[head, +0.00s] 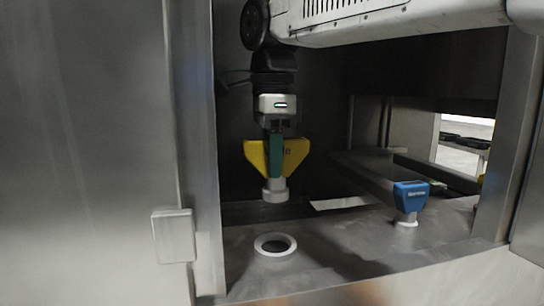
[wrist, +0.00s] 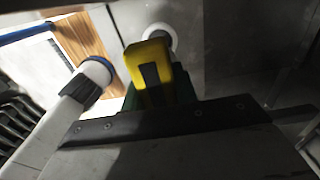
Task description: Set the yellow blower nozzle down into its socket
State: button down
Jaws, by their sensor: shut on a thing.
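The yellow blower nozzle (head: 257,156) hangs upright in my gripper (head: 275,150), with its pale round lower end (head: 275,190) pointing down. My gripper is shut on its yellow body, and a green finger covers the middle of it. A white-rimmed round socket (head: 275,244) lies in the metal floor below; the nozzle's lower end is above it and apart from it. In the wrist view the yellow nozzle (wrist: 149,62) sits between my fingers, and the white socket rim (wrist: 162,36) shows partly hidden behind it.
A blue nozzle (head: 410,196) stands in a white-rimmed fitting to the right on the same metal floor. A steel wall and frame (head: 205,150) bound the opening on the left, with a small metal plate (head: 173,235) on it. The floor around the socket is clear.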

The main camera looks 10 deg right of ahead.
aim_at(272, 199)
jog(key=shift+s+f, duration=0.1)
jog(key=shift+f, duration=3.55)
jog(key=shift+f, duration=0.15)
jog(key=shift+f, duration=1.25)
jog(key=c, duration=1)
grip_release()
